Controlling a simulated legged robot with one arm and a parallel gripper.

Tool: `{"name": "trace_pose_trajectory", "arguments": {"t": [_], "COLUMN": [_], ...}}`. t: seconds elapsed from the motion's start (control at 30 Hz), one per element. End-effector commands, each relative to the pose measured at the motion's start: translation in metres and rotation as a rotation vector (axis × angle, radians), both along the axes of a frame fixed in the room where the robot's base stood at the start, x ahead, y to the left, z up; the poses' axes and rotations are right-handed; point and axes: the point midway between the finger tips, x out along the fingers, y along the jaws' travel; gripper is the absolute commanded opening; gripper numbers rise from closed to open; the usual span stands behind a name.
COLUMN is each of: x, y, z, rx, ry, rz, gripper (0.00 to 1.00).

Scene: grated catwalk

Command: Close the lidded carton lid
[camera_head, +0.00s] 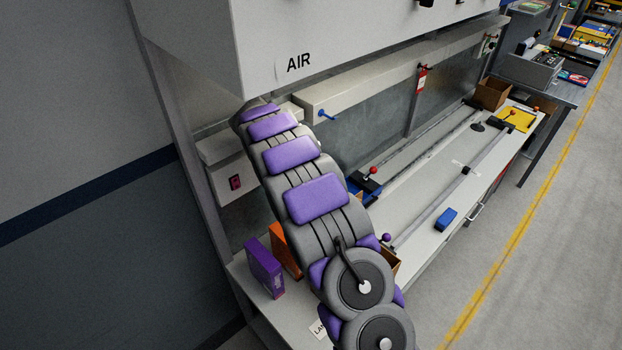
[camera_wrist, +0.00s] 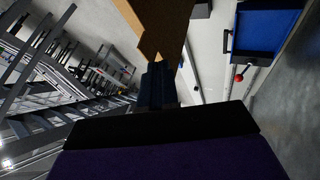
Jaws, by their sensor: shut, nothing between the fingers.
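A brown cardboard carton (camera_head: 396,265) shows only as a small piece behind my arm in the head view; most of it is hidden. In the wrist view, a brown cardboard panel (camera_wrist: 158,22) fills the top middle, just beyond my gripper. I cannot tell whether it is the lid or a wall, or how far the lid is open. My gripper (camera_wrist: 157,72) shows as dark fingers in the middle of the wrist view, shut with nothing visible between them. Its tip overlaps the cardboard's lower edge; contact cannot be told. My gripper is not visible in the head view.
A purple box (camera_head: 264,267) and an orange box (camera_head: 285,250) stand left of my arm on the bench (camera_head: 425,190). A blue block (camera_head: 446,219) lies near its front edge. Another brown carton (camera_head: 491,92) stands at the far end. The cabinet marked AIR (camera_head: 360,40) overhangs the bench.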

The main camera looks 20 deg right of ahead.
Motion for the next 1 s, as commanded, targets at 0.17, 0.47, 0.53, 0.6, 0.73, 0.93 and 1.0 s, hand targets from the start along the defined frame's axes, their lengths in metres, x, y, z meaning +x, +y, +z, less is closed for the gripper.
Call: {"name": "trace_pose_trajectory", "arguments": {"t": [0.17, 0.47, 0.53, 0.6, 0.73, 0.93, 1.0], "x": [-0.01, -0.014, -0.014, -0.014, -0.014, -0.016, -0.018], "y": [-0.015, -0.022, -0.023, -0.022, -0.022, -0.023, -0.024], "z": [-0.02, -0.032, -0.033, -0.033, -0.032, -0.033, -0.032], "rx": [0.0, 0.0, 0.0, 0.0, 0.0, 0.004, 0.007], "ry": [0.005, 0.001, 0.001, 0.001, 0.001, -0.01, -0.021], "rz": [-0.001, 0.0, 0.0, 0.0, 0.0, 0.0, 0.0], "gripper": [0.0, 0.0, 0.0, 0.0, 0.0, 0.0, 0.0]}}
